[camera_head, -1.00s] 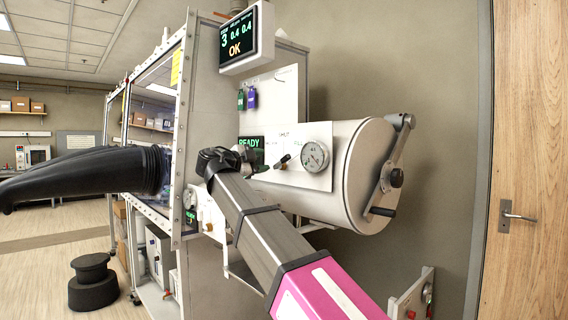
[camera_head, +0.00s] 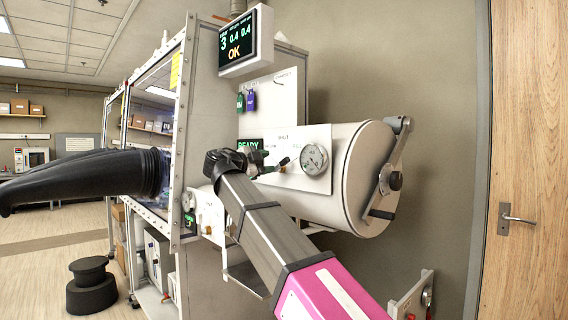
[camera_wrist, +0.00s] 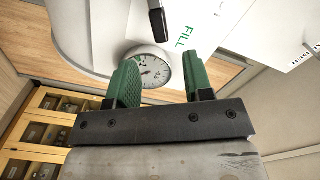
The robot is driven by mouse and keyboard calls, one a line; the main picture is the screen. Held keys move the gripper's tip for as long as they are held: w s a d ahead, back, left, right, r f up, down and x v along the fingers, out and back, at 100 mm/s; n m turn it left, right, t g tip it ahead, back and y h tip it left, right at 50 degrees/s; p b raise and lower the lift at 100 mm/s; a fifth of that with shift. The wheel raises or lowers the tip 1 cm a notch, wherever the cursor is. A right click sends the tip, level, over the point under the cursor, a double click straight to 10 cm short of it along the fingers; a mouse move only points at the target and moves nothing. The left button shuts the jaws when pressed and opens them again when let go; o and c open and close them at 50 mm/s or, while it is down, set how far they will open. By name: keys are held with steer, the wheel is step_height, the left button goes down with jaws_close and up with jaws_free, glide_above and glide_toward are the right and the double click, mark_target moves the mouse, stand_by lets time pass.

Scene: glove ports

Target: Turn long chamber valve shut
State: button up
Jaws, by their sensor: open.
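The long chamber (camera_head: 345,205) is a big pale cylinder on the right of the cabinet. On its white panel, marked SHUT and FILL, the valve's small black lever (camera_head: 284,161) sticks out left of the round gauge. In the wrist view the dark lever (camera_wrist: 157,22) hangs in from the top edge, and its root is out of frame. My gripper (camera_head: 265,167) is at the panel, close to the lever. In the wrist view its green fingers (camera_wrist: 160,62) are open, with nothing between them. The lever lines up with the gap, above the fingertips in the picture; I cannot tell whether they touch.
The gauge (camera_head: 314,157) sits just right of the lever and also shows behind my fingers (camera_wrist: 150,70). The chamber door has a crank handle (camera_head: 383,214). A display reading OK (camera_head: 237,42) hangs above. A black glove (camera_head: 80,177) juts out at left.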

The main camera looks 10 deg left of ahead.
mark_target(284, 161)
steer(key=x, duration=0.8)
steer(key=shift+w+d, duration=0.15)
steer(key=shift+w, duration=0.05)
jaws_close()
